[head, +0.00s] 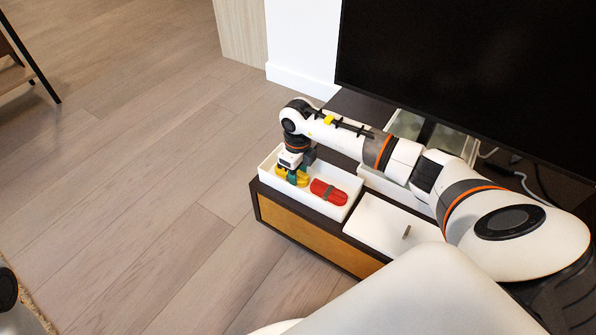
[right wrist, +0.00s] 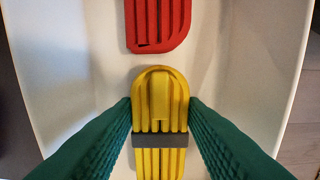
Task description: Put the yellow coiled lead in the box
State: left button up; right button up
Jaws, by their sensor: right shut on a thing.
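The yellow coiled lead (head: 302,179) is between the green fingers of my right gripper (head: 292,176), inside the white open box (head: 304,209) at the left end of the dark cabinet. In the right wrist view the yellow lead (right wrist: 160,92), with a grey band around it, has a green finger against each side. The white box floor (right wrist: 75,75) shows beneath it; whether the lead touches the floor I cannot tell. My left gripper is not in view.
A red coiled lead (head: 328,192) lies in the same box, right of the yellow one. A white lidded box (head: 385,222) stands to the right. A large black screen (head: 470,70) rises behind the cabinet. Bare wooden floor (head: 130,190) lies to the left.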

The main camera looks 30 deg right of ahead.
jog(key=o, duration=1.1)
jog(key=shift+c, duration=0.2)
